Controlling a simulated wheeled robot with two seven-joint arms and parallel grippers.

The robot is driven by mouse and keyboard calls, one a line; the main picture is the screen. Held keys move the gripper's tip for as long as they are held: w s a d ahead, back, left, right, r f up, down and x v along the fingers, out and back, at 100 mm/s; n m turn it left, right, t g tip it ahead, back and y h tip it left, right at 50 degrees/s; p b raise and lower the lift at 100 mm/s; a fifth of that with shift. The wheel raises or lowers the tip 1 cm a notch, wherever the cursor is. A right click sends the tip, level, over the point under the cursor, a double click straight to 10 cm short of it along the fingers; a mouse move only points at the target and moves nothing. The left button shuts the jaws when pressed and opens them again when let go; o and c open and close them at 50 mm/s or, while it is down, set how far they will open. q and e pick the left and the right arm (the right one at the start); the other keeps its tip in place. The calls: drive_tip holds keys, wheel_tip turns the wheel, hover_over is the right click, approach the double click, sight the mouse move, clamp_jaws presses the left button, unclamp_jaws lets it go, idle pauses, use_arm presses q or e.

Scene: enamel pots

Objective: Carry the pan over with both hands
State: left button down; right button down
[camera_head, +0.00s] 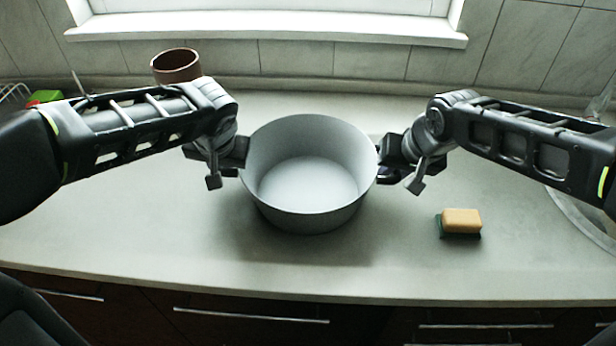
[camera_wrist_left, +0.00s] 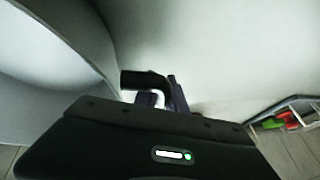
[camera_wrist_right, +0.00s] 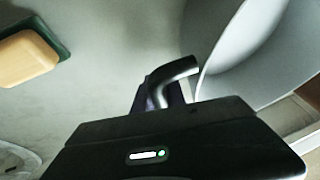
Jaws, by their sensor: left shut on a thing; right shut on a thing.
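The pan (camera_head: 310,205) is a wide grey pot, empty and upright, in the middle of the head view over the counter. A soft shadow lies below and left of it; I cannot tell for sure how high it is held. My left gripper (camera_head: 238,160) is at its left side, shut on the left handle, a dark bent bar in the left wrist view (camera_wrist_left: 148,82). My right gripper (camera_head: 385,165) is at its right side, shut on the right handle, which shows in the right wrist view (camera_wrist_right: 175,78). The fingers largely hide both handles in the head view.
A yellow and green sponge (camera_head: 461,221) lies on the counter (camera_head: 150,225) to the right. A brown pot (camera_head: 176,66) stands at the back left. A round sink (camera_head: 585,215) is at the right edge.

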use_arm(q)
drive_tip(key=shift+w+r, duration=0.1)
drive_tip(key=shift+r, duration=0.1)
use_arm(e)
drive_tip(key=shift+w+r, duration=0.1)
drive_tip(key=shift+r, duration=0.15)
